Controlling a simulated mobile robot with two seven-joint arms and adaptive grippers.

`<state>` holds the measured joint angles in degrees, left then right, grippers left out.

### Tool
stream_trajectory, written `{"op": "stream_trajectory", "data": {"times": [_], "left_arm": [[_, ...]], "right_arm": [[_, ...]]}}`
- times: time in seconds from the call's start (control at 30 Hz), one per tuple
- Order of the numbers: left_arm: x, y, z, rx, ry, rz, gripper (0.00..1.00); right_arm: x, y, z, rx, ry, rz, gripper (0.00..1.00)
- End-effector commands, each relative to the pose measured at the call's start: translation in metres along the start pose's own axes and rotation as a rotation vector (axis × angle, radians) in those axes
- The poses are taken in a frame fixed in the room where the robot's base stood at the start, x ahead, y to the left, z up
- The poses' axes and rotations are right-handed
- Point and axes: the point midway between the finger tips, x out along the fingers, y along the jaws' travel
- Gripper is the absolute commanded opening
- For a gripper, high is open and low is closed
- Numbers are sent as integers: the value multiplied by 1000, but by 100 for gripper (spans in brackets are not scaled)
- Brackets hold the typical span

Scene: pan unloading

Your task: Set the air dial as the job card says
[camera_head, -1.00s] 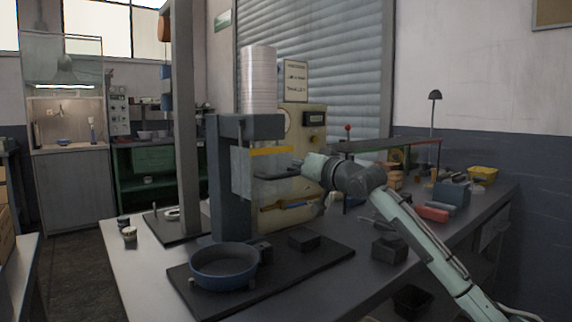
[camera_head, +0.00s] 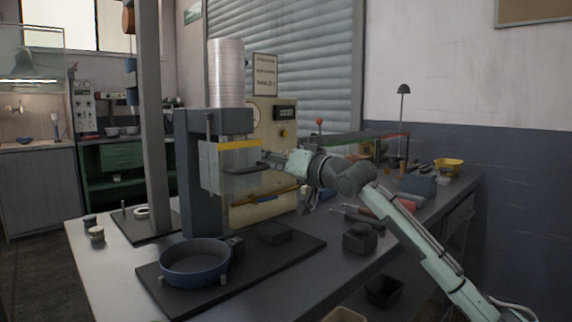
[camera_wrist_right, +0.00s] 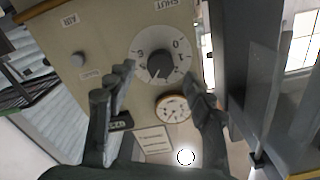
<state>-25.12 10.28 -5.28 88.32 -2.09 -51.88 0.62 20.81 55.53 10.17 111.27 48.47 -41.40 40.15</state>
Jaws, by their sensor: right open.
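The air dial (camera_wrist_right: 155,42) is a pale round plate with numbers and a dark knob (camera_wrist_right: 160,67) on the cream machine panel, seen in the right wrist view. My right gripper (camera_wrist_right: 160,76) is open, its two dark fingers on either side of the lower part of the dial, knob between them in the picture. I cannot tell whether they touch it. In the head view, my right gripper (camera_head: 266,160) is at the cream machine (camera_head: 262,135), behind the clear guard's edge. A framed card (camera_head: 265,75) stands above the machine; its small text is unreadable. My left gripper is out of view.
A round gauge (camera_wrist_right: 173,107) and a grey button (camera_wrist_right: 78,60) are near the dial. The press guard (camera_head: 225,175) with a yellow strip stands close to the gripper. A blue pan (camera_head: 195,264) sits on a dark plate on the bench. Tools lie to the right.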

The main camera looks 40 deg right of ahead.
Motion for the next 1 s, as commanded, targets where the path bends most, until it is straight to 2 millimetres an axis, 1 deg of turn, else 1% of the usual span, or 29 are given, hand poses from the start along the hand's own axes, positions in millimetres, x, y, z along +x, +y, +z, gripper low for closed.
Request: {"op": "stream_trajectory", "data": {"times": [0.03,0.2,0.3,0.43,0.6,1.0], "left_arm": [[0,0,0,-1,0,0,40],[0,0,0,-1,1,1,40],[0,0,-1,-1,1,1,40],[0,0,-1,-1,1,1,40],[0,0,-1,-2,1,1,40],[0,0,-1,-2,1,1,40]], "right_arm": [[-10,1,2,-3,-5,2,53],[-40,0,2,0,-3,0,53],[-55,0,2,1,-3,0,53],[-70,0,1,0,-1,-1,53],[-77,0,0,0,-1,0,53],[-77,0,0,0,0,-1,53]]}}
